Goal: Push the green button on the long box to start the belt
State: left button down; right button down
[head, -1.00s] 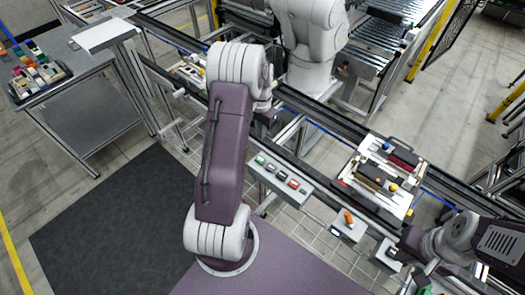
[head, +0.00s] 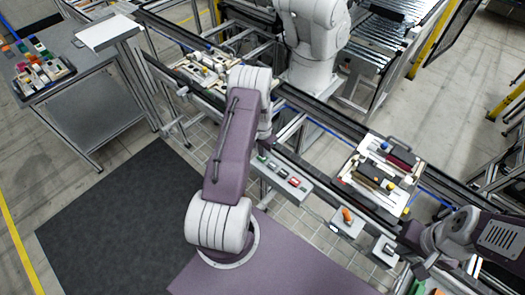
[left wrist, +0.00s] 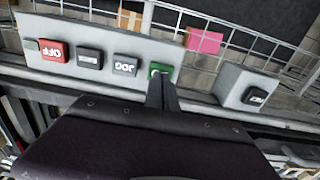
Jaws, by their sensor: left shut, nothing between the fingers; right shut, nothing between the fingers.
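The long box (head: 300,193) is a grey control box on the near rail of the belt frame, right of my left arm in the head view. It also shows in the left wrist view (left wrist: 105,53), with a red OFF button (left wrist: 53,50), black buttons and the green button (left wrist: 160,69) in a row. My left gripper (left wrist: 162,80) is shut and empty, its fingertips at the green button's near edge; I cannot tell whether they press it. In the head view my arm hides this gripper. My right gripper (head: 424,270) is shut and empty, at the lower right.
A small box with an orange knob (head: 347,215) stands right of the long box. A pallet with parts (head: 400,209) sits on the belt at the right. A white robot arm (head: 312,40) stands behind the belt. A side table (head: 88,118) is at the left.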

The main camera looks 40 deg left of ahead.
pick_arm(q)
jog(key=shift+f, duration=0.35)
